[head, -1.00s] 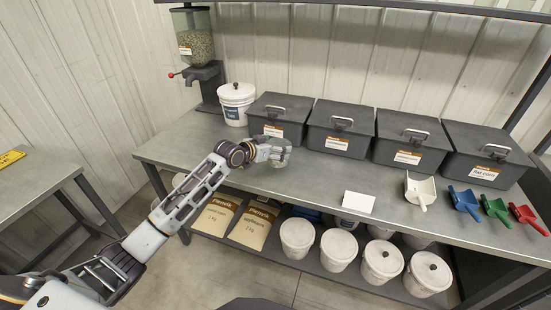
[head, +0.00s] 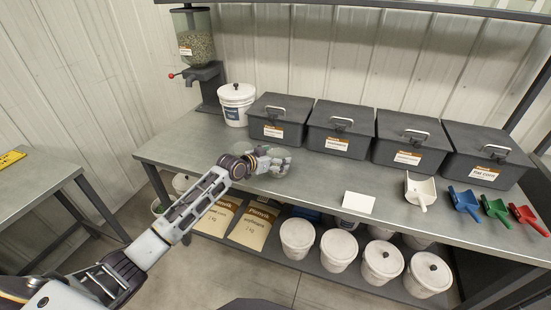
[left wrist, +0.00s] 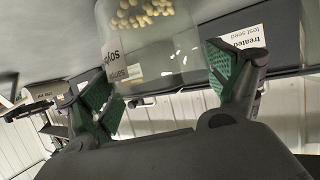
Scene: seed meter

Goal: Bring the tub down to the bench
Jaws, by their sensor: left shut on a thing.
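The tub is a clear, see-through container with pale yellow seeds and a white label reading "soy…"; it shows in the left wrist view (left wrist: 155,62) between the fingers. In the head view the tub (head: 281,170) is faint, over the bench (head: 320,184) in front of the lidded bins. My left gripper (head: 272,163) is shut on the tub; its green finger pads show on both sides in the left wrist view (left wrist: 160,82). I cannot tell whether the tub's base touches the bench. My right gripper is not in view.
Several dark lidded bins (head: 341,129) line the back of the bench. A white bucket (head: 236,105) and a seed dispenser (head: 203,85) stand at its left. A white card (head: 358,203) and a white scoop (head: 420,191) lie to the right. The bench's front-left is clear.

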